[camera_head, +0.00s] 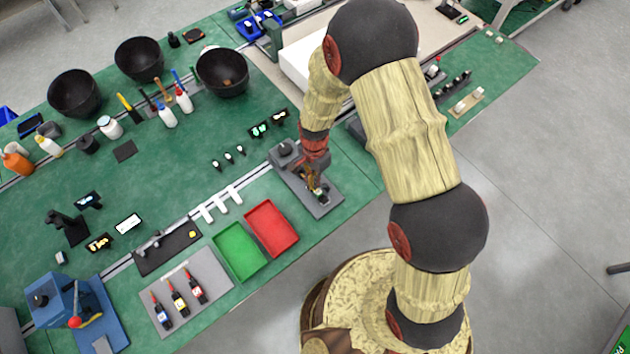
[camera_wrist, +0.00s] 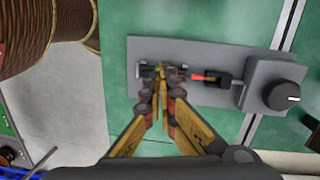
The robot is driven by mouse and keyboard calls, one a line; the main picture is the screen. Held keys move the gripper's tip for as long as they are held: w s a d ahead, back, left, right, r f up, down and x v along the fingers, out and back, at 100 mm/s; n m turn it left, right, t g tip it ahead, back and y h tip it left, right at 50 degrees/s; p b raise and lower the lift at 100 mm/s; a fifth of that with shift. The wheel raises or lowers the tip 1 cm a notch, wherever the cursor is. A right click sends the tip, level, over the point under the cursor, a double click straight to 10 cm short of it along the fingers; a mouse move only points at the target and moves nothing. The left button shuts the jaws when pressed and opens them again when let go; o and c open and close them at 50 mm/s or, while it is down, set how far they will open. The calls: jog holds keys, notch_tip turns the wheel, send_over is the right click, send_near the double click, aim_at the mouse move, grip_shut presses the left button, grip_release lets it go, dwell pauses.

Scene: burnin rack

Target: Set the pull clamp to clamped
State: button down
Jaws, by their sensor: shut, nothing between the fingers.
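The grey fixture plate (camera_wrist: 185,97) lies on the green bench and carries the pull clamp (camera_wrist: 212,78), which has a red part and a dark body; whether it is clamped cannot be told. A small metal bracket (camera_wrist: 147,71) is at the plate's left end in the wrist view. My gripper (camera_wrist: 161,78) is over the plate between the bracket and the red part, its fingers together and empty, hiding part of the mechanism. Whether it touches the clamp is unclear. In the head view my gripper (camera_head: 318,190) is over the same plate (camera_head: 322,209) near the bench's front edge.
A grey block with a black knob (camera_wrist: 285,96) stands at the plate's right end in the wrist view. A red tray (camera_head: 271,229) and a green tray (camera_head: 239,251) lie left of the fixture in the head view. Small white parts (camera_head: 216,207) lie nearby.

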jog(key=shift+s+a+f, duration=0.45)
jog(key=shift+a+f, duration=0.1)
jog(key=shift+a, duration=0.1)
dwell(0.3)
jog(key=shift+a+f+b, duration=0.15)
jog(key=shift+b, duration=0.2)
jog(key=shift+s+a+f+b, duration=0.35)
jog(key=shift+s+a+f, duration=0.2)
jog(key=shift+f, duration=0.2)
jog(key=shift+a+f, duration=0.15)
jog(key=shift+f, duration=0.05)
dwell(0.5)
